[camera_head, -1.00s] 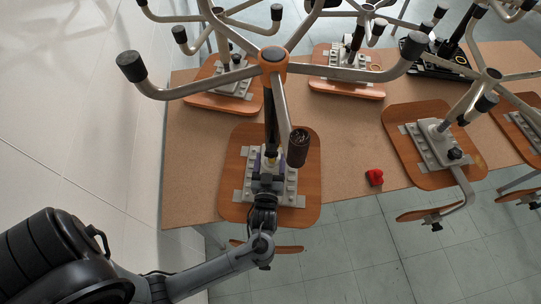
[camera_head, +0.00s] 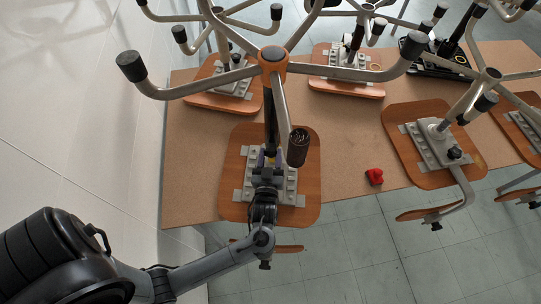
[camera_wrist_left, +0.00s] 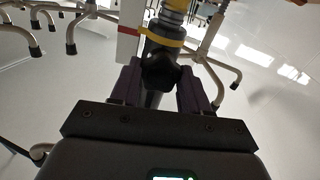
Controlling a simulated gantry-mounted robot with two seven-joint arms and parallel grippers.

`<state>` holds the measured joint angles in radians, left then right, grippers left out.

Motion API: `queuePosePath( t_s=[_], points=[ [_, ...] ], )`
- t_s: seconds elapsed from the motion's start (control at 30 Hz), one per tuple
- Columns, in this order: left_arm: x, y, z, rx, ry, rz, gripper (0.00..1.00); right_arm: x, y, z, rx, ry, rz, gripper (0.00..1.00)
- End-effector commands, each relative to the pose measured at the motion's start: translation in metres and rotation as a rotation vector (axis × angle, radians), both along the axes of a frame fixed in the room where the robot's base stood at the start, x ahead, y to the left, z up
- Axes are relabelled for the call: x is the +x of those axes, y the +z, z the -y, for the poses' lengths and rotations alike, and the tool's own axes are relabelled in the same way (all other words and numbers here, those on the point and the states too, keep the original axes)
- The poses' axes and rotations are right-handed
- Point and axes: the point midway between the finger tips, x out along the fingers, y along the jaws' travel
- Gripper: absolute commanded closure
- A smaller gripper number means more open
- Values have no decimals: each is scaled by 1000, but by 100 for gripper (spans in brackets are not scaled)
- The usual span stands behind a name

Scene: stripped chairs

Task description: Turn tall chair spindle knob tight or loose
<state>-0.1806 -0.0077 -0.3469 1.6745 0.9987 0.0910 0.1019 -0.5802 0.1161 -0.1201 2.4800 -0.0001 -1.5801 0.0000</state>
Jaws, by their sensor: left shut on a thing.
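The tall chair stands upside down on the table, its seat (camera_head: 305,190) flat on the top and its star base (camera_head: 190,91) up at the top of the head view. Its dark spindle (camera_head: 271,125) rises from the grey mounting plate (camera_head: 290,186). The black spindle knob (camera_wrist_left: 160,72) shows in the left wrist view, below a yellow band. My left gripper (camera_head: 270,156) reaches in at the foot of the spindle. In the wrist view its purple fingers (camera_wrist_left: 160,84) stand on both sides of the knob, shut on it.
A red object (camera_head: 374,177) lies on the brown table (camera_head: 345,150), right of the seat. Other upturned chairs stand behind and to the right, such as one with a wooden seat (camera_head: 408,130). A white wall (camera_head: 85,120) is close on the left.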

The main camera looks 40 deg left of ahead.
Motion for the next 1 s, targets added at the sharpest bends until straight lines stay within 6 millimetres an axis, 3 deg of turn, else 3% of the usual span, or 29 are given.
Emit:
queuePosePath(
  t_s=[0.37,1.0],
  points=[
    [0,4,0,88,1,-68,85,0,17,2,-8,6,0,38],
    [1,5,1,541,1,-416,85,0,78,0,0,0,1,38]
  ],
)
